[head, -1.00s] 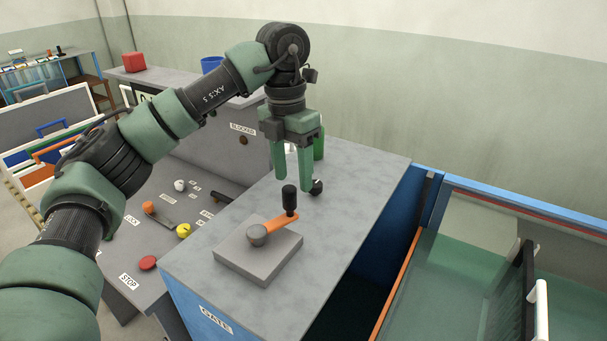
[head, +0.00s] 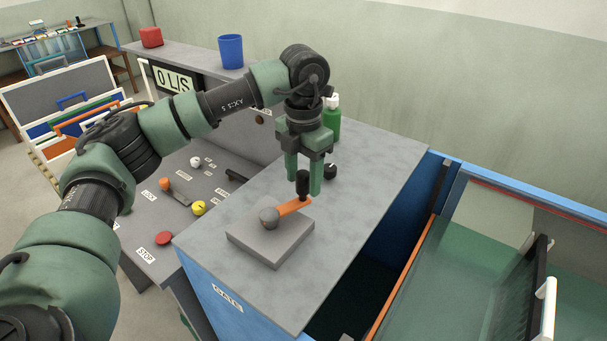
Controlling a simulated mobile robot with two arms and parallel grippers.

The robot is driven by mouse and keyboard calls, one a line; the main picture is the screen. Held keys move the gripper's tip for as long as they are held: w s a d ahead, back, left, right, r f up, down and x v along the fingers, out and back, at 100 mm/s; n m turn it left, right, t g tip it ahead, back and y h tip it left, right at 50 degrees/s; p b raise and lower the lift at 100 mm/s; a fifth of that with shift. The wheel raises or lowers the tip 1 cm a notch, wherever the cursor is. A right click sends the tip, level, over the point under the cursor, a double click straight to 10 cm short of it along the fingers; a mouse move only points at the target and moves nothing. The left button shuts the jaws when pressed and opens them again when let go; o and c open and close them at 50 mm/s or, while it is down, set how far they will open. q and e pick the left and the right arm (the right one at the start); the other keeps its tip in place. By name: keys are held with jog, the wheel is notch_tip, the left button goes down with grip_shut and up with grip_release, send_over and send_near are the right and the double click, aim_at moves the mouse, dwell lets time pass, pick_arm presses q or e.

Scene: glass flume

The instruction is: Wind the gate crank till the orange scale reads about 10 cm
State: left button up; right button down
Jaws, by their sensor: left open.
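The gate crank has an orange arm (head: 292,206) on a grey block (head: 262,247), with a round grey hub (head: 268,216) and an upright black knob (head: 303,184) at its far end. It stands on the grey top of the cabinet labelled GATE (head: 227,298). My left gripper (head: 303,185) points down with its green fingers open, at the black knob. The knob's top shows between or just in front of the fingers; I cannot tell whether they touch it. An orange strip (head: 402,277) runs along the flume's near edge; no scale reading is legible. My right gripper is not in view.
The glass flume (head: 463,262) with a dark gate panel (head: 515,297) lies to the right. A green bottle (head: 332,119) and a small black knob (head: 330,171) stand behind the crank. A control desk with a red STOP button (head: 164,238) is left.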

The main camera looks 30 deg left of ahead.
pick_arm(q)
grip_shut()
dwell(1.4)
